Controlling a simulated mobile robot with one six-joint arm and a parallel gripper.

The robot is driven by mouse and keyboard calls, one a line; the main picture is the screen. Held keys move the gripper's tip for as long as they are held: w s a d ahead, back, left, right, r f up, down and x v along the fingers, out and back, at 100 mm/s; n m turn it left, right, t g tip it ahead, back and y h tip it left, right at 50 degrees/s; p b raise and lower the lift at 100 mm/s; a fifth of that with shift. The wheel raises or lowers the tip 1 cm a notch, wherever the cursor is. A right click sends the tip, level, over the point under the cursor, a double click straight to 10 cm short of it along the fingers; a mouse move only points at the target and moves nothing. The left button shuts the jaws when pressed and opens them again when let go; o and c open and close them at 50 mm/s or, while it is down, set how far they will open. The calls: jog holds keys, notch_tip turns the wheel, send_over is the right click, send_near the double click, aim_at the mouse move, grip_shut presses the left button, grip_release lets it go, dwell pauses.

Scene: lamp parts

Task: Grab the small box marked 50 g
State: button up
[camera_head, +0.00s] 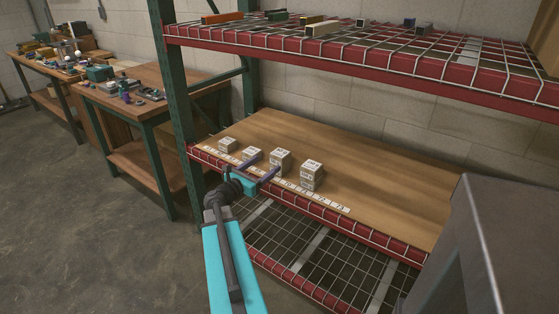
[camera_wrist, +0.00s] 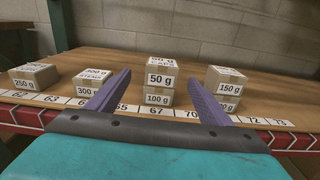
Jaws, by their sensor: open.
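The small white-labelled box marked 50 g (camera_wrist: 159,79) sits on top of a box marked 100 g (camera_wrist: 158,99), in the middle of the wrist view. This stack (camera_head: 280,158) also shows on the wooden shelf in the head view. My gripper (camera_head: 268,162) is open and empty, in front of the stack. In the wrist view its two purple fingers (camera_wrist: 160,82) point forward, one on each side of the 50 g box in the picture. I cannot tell whether the fingertips reach beside the box.
A box marked 250 g (camera_wrist: 33,76) and one marked 300 g (camera_wrist: 92,82) stand to the left. A box marked 150 g (camera_wrist: 226,80) tops another stack to the right. A numbered strip (camera_wrist: 50,99) runs along the shelf's front edge. The shelf's right part (camera_head: 390,190) is clear.

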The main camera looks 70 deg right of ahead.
aim_at(275, 157)
jog(key=shift+s+d+r, duration=0.15)
jog(key=shift+d+r, duration=0.05)
jog(key=shift+r, duration=0.2)
jog(key=x, duration=0.8)
jog(key=shift+d, duration=0.35)
jog(key=shift+s+d+p, duration=0.1)
jog(key=shift+p, duration=0.2)
jog(key=shift+x, duration=2.5)
jog(key=shift+f, duration=0.2)
